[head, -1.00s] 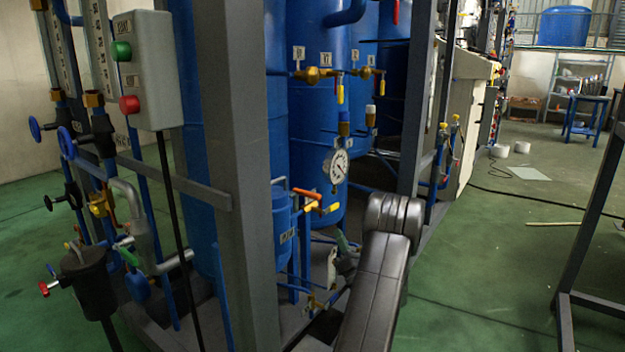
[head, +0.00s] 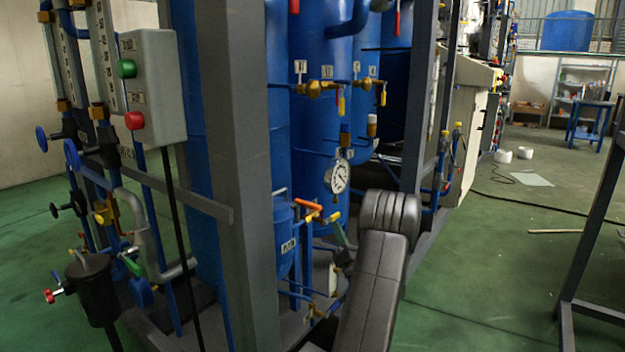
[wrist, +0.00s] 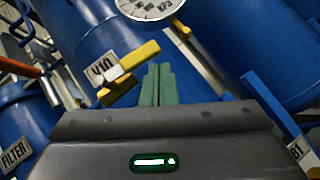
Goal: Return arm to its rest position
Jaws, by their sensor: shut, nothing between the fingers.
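My gripper (wrist: 158,70) shows in the wrist view as two green fingers pressed together, with nothing between them. A yellow valve handle (wrist: 138,55) is just left of the fingertips; I cannot tell whether they touch. A tag reading V10 (wrist: 102,68) is beside it. In the head view my dark arm rises from the bottom, bends at a rounded joint, and partly hides the gripper (head: 340,234). The gripper is among the pipes, low beside the yellow handle (head: 333,217) and an orange handle (head: 308,204).
A pressure gauge (head: 337,178) is above the handles. Blue tanks (head: 318,130) stand behind a grey frame post (head: 240,170). A control box (head: 160,85) with green and red buttons is at left. Green floor (head: 470,270) is open at right, before a dark frame (head: 585,230).

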